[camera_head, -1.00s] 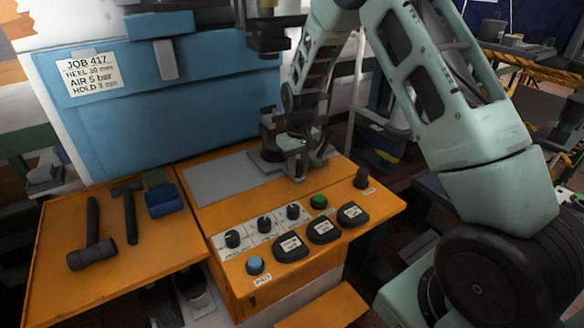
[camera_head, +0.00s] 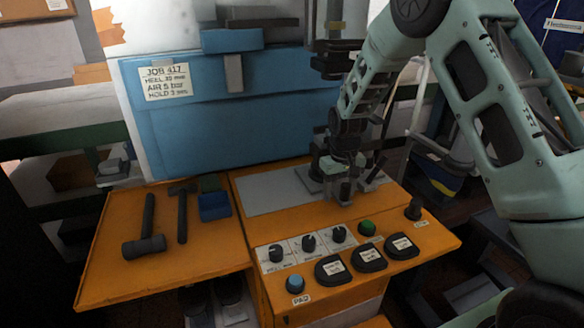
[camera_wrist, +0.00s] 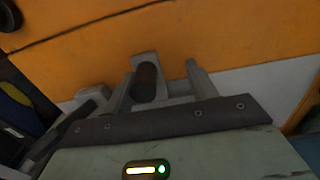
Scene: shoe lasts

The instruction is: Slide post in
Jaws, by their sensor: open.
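My gripper (camera_head: 343,195) points down at the orange bench, just in front of the press. Its jaws are open; the wrist view shows the fingers (camera_wrist: 165,90) apart. A dark rounded handle-like piece (camera_wrist: 147,82) with a grey block behind it shows near the left finger; I cannot tell whether they touch. The post's dark base plate (camera_head: 309,179) rests on the grey plate beside my gripper. The post itself is mostly hidden behind my gripper and wrist in the head view.
The orange bench holds a grey plate (camera_head: 265,192), knobs, a green button (camera_head: 367,228), and dark pads (camera_head: 331,269) in front. The dark press head (camera_head: 337,58) hangs above.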

